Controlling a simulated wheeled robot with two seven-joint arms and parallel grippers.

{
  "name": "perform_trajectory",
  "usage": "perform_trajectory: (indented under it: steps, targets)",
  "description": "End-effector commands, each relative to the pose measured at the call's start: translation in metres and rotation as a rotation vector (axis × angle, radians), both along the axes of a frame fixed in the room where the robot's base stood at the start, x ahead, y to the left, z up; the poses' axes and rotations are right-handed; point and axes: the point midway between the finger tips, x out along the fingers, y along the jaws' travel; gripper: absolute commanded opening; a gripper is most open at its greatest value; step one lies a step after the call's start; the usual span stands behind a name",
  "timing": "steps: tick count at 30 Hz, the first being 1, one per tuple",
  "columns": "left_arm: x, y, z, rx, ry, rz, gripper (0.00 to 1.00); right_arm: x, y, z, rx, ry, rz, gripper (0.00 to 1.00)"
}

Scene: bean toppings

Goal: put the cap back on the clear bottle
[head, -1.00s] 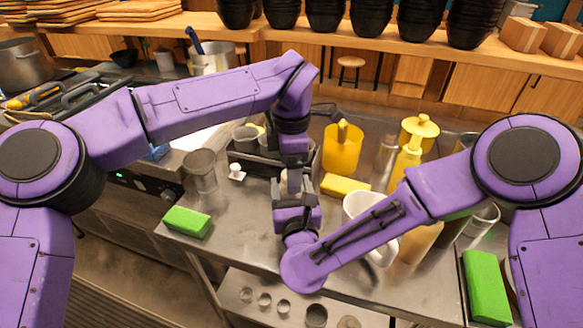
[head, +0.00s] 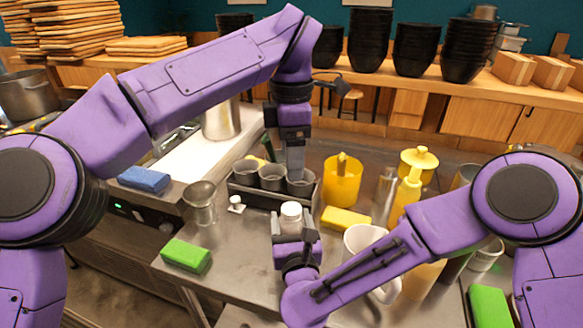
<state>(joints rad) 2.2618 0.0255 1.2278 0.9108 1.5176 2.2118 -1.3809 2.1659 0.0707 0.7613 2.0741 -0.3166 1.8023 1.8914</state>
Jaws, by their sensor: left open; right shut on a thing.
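The clear bottle (head: 291,222) stands upright above the steel table. My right gripper (head: 291,238) is shut on it from the near side, hiding its lower part. A round white top (head: 291,209) shows at the bottle's upper end; I cannot tell for sure whether this is a cap or the bare mouth. My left gripper (head: 295,170) points down above and slightly behind the bottle. It is open, apart from the bottle, and its fingertips overlap the dark caddy in view. A small white knobbed piece (head: 236,205) lies on the table to the left.
The dark caddy (head: 245,194) with metal cups stands behind the bottle. A yellow sponge (head: 346,219), yellow container (head: 342,182), white pitcher (head: 358,239) and yellow dispenser bottle (head: 408,190) crowd the right. A metal cup (head: 200,203) and green sponge (head: 186,256) stand left.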

Motion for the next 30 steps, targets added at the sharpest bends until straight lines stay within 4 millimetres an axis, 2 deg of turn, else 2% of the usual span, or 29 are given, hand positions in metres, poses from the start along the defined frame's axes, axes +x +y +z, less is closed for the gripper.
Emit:
perform_trajectory:
  steps: [6,7,9,10,20,23,30]
  targets:
    - [0.000,0.000,0.000,0.001,0.000,-0.001,0.74,0.000,0.000,0.000,0.000,0.000,0.000,0.00]
    - [0.000,0.000,0.000,0.000,0.000,0.000,0.74,0.000,0.000,0.000,0.000,0.000,0.000,0.68]
    - [0.000,0.000,0.000,0.000,0.000,0.000,0.74,0.000,0.000,0.000,0.000,0.000,0.000,0.91]
    - [0.000,0.000,0.000,0.000,0.000,0.000,0.74,0.000,0.000,0.000,0.000,0.000,0.000,0.94]
    - [0.000,0.000,-0.002,0.000,0.000,0.000,0.74,-0.004,0.000,-0.001,0.000,0.000,0.001,0.94]
    - [0.000,0.000,-0.008,0.000,0.000,0.000,0.74,-0.018,-0.002,-0.003,-0.001,0.001,0.003,0.94]
    - [0.000,0.000,-0.025,0.000,0.000,0.000,0.74,-0.070,-0.009,-0.003,-0.001,-0.001,0.003,0.94]
